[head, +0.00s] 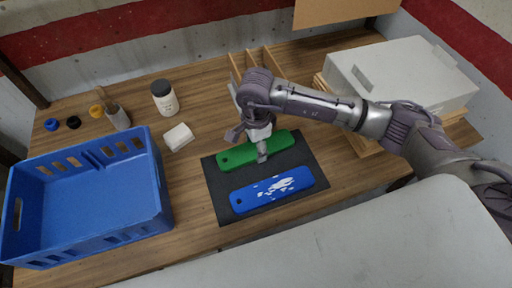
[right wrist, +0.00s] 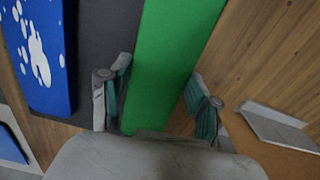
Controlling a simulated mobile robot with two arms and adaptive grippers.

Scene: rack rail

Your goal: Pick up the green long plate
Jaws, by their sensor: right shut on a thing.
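The green long plate (head: 282,142) lies on the dark mat (head: 217,198), above the blue plate in the head view. My right gripper (head: 262,155) reaches down over its middle and hides part of it. In the right wrist view, the green plate (right wrist: 172,60) runs between the two fingers of the right gripper (right wrist: 158,103), which are shut on its long sides. I cannot see a clear gap under the plate. My left gripper is out of view.
The blue plate with white patches (head: 245,200) lies close by on the mat. A blue crate (head: 85,213) stands at left. A white bottle (head: 164,98), a white block (head: 178,137) and a grey box (head: 405,75) stand around the mat.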

